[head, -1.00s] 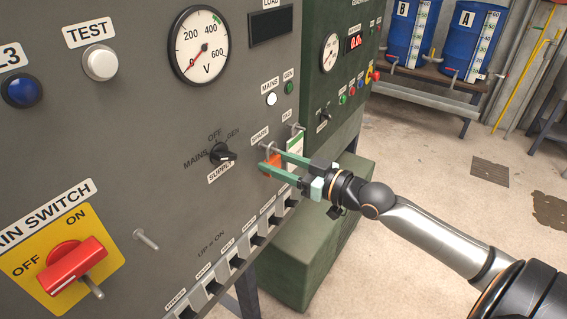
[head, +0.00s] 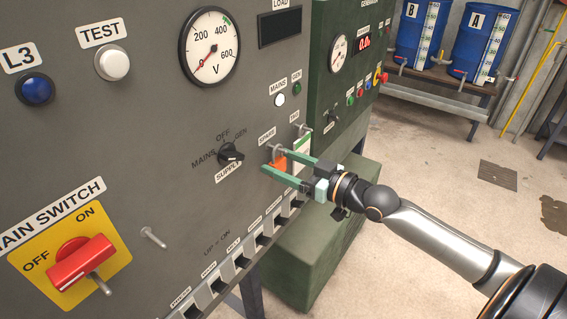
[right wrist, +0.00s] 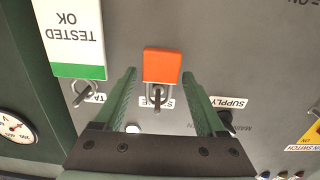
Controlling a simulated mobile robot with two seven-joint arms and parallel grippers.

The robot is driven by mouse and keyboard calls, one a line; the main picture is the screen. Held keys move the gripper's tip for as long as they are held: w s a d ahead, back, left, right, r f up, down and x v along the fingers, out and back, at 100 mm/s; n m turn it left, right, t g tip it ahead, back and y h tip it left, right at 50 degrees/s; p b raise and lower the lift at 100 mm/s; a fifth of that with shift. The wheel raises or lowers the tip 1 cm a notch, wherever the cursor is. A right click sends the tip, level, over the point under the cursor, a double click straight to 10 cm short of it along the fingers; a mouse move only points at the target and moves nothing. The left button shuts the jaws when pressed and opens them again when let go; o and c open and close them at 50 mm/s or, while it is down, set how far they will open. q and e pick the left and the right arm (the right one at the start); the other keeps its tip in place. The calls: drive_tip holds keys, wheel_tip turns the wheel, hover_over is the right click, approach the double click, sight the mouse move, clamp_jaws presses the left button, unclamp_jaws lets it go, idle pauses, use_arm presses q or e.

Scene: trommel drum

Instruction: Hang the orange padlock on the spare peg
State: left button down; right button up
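The orange padlock (head: 279,164) hangs by its shackle at the peg under the SPARE label (head: 267,134) on the grey panel. In the right wrist view, which is upside down, its orange body (right wrist: 162,65) and shackle on the spare peg (right wrist: 158,96) show clearly. My right gripper (head: 270,160) is open, with its green fingers on either side of the padlock. In the right wrist view a narrow gap shows between each fingertip and the padlock body. My left gripper is not in view.
A white and green TESTED OK tag (right wrist: 78,40) hangs on the peg beside the padlock. The black supply switch (head: 231,153) is left of it, and a row of small breakers (head: 243,262) lies below. A bare peg (head: 153,237) sticks out near the red main switch (head: 80,262).

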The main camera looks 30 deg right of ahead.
drive_tip(key=shift+o, duration=0.8)
drive_tip(key=shift+s+d+f, duration=0.1)
drive_tip(key=shift+s, duration=0.15)
drive_tip(key=p+v, duration=0.1)
drive_tip(key=v, duration=1.1)
